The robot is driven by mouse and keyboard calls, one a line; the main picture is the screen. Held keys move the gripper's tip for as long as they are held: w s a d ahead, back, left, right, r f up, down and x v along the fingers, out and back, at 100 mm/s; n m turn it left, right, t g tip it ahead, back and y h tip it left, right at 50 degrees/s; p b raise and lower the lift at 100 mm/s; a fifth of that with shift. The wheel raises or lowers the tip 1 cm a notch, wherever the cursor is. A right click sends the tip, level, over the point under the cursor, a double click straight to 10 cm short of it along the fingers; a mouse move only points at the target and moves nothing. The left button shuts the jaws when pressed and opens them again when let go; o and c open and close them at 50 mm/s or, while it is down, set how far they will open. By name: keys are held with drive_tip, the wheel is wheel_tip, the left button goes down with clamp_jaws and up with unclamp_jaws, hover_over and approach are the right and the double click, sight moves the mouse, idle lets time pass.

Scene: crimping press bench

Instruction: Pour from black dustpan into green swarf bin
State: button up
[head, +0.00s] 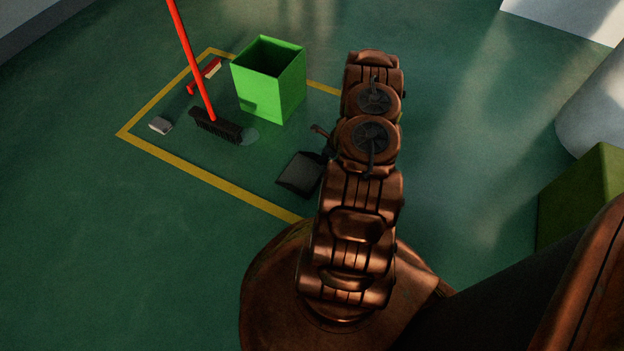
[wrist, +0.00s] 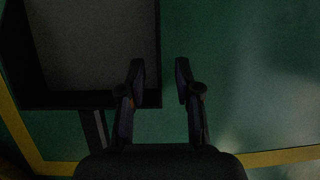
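The black dustpan (head: 298,174) lies on the green floor inside the yellow outline, partly hidden by my arm in the head view. In the wrist view its dark rim (wrist: 75,100) and grey inside fill the upper left, and a short handle runs down from it. No contents can be made out. My gripper (wrist: 160,75) is open. Its left finger overlaps the pan's lower right corner, with the pan's right edge between the fingers; I cannot tell the height or any contact. The green swarf bin (head: 285,97) stands upright and open-topped, behind and left of the dustpan.
A red-handled broom (head: 190,60) stands tilted left of the bin. A red hand brush (head: 205,76) and a small grey block (head: 160,125) lie near it. An olive-green box (head: 585,195) stands at right. Floor right of my arm is clear.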

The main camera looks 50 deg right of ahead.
drive_tip(key=shift+w+f, duration=0.25)
drive_tip(key=shift+f, duration=0.3)
clamp_jaws()
